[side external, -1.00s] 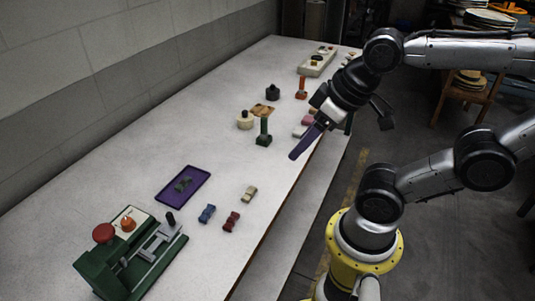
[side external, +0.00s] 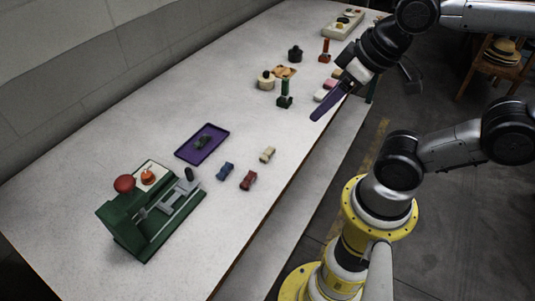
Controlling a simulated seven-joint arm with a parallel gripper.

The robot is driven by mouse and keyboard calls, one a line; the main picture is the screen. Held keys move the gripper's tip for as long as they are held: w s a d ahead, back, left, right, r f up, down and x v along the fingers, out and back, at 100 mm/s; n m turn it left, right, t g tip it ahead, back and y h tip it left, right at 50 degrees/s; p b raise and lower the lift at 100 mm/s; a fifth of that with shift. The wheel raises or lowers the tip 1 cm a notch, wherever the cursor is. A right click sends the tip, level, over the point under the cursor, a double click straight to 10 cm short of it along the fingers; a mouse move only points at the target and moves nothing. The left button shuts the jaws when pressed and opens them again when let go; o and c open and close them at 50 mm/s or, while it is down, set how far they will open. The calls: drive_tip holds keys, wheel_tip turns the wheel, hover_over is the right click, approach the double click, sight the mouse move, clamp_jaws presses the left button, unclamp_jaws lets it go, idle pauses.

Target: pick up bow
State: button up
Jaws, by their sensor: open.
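Small bow-shaped pieces lie on the white table. A blue bow (side external: 225,171), a red bow (side external: 248,180) and a cream bow (side external: 267,154) lie apart near the middle. A dark grey bow (side external: 203,142) lies on a purple tray (side external: 183,155). Pink pieces (side external: 329,84) that look like bows lie farther back, beside my gripper. My gripper (side external: 316,116) has long purple fingers and hangs above the table's right edge, well away from the blue, red and cream bows. The fingers overlap in this view and nothing shows held in them.
A green press (side external: 138,231) with a red knob stands at the near left. The table between the tray and green stand is clear.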

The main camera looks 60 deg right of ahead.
idle(0.3)
drive_tip(key=shift+o, duration=0.5)
